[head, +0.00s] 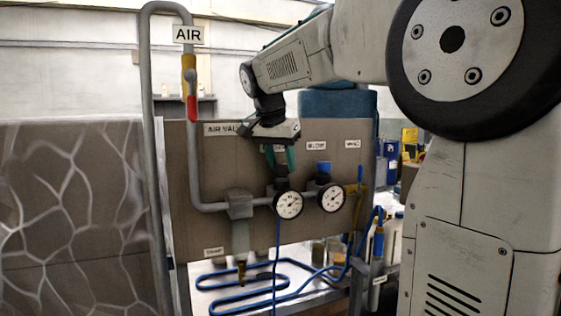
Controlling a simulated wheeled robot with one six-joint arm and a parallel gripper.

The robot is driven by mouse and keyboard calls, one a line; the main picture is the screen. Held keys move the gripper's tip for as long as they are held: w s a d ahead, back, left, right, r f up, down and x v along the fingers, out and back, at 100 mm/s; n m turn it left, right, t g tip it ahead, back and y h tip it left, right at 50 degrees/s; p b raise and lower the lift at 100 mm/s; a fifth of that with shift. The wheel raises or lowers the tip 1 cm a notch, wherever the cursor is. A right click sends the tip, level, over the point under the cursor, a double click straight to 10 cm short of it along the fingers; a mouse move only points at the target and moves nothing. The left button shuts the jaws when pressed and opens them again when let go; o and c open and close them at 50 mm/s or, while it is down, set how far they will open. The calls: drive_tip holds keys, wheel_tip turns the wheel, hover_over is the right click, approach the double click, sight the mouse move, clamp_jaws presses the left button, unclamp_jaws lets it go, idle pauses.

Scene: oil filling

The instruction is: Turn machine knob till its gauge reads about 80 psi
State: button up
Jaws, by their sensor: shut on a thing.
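My gripper (281,158) reaches down from above with its green fingers closed on the dark knob (281,183) on top of the left regulator. The left round white gauge (289,205) sits just below this knob. Its needle and numbers are too small to read. A second gauge (332,198) sits to the right, under another regulator with a blue-topped knob (323,169). The fingers hide part of the gripped knob's top and a label behind it.
The regulators are mounted on a brown panel (215,155). A grey pipe (192,140) with a red and yellow valve handle (190,95) runs down at left. Blue hose (240,303) coils below. A filter unit (239,204) is left of the gauges.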

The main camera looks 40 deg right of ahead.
drive_tip(key=shift+n+t, duration=0.5)
drive_tip(key=shift+n, duration=0.8)
drive_tip(key=o, duration=1)
drive_tip(key=shift+r, duration=0.1)
drive_tip(key=v, duration=0.7)
drive_tip(key=shift+r, duration=0.35)
drive_tip(key=shift+s, duration=0.15)
